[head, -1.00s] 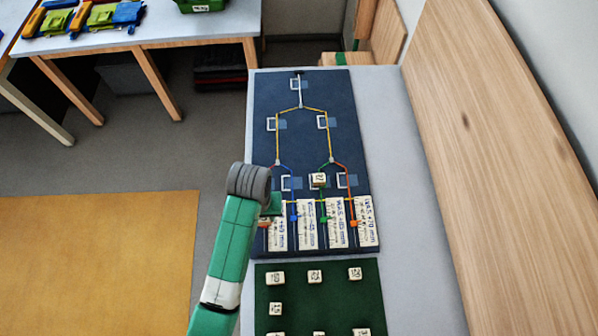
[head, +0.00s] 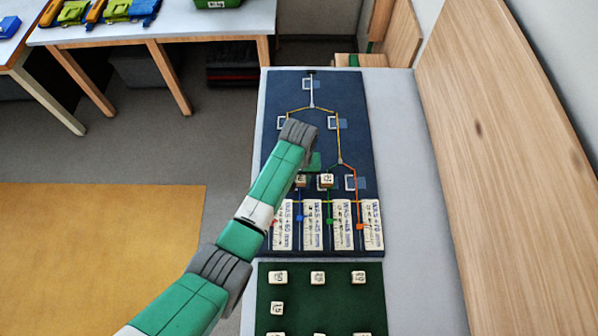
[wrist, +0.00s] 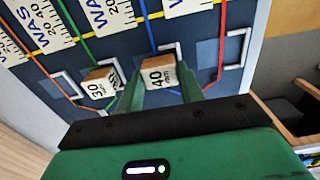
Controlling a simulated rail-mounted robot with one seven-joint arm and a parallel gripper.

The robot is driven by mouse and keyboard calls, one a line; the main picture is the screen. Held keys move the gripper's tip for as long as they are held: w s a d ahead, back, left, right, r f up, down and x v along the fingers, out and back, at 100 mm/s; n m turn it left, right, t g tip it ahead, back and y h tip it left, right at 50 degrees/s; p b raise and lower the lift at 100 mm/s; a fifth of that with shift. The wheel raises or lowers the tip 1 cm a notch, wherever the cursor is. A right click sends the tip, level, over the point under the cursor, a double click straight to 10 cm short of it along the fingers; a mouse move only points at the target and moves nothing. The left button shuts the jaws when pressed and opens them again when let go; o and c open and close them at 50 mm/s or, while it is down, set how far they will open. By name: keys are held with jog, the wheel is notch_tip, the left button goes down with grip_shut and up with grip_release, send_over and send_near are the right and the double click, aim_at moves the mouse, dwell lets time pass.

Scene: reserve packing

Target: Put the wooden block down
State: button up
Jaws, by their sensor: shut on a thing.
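The wooden block marked 40 mm (wrist: 158,76) is between the two green fingers of my gripper (wrist: 160,88) in the wrist view. My gripper is shut on it. The block also shows in the head view (head: 300,181), just below my arm's end. It is at a white bracket outline (wrist: 172,47) on the dark blue board (head: 345,95). I cannot tell whether it touches the board. A second wooden block (wrist: 100,80) with a number on it sits beside it on the board, also visible in the head view (head: 326,181).
Several white label cards (head: 311,225) line the board's near end. A green mat (head: 300,300) with several numbered blocks lies nearer. Coloured lines and other white outlines, such as one at the upper right (head: 335,122), mark the board. A wooden panel (head: 500,150) stands to the right.

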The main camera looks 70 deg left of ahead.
aim_at(299, 178)
jog(key=o, duration=0.5)
jog(key=shift+f, duration=0.15)
jog(key=o, duration=0.4)
jog(key=shift+o, duration=0.2)
notch_tip(299, 178, up, 12)
jog(key=shift+r+p, duration=0.2)
jog(key=shift+p, duration=0.15)
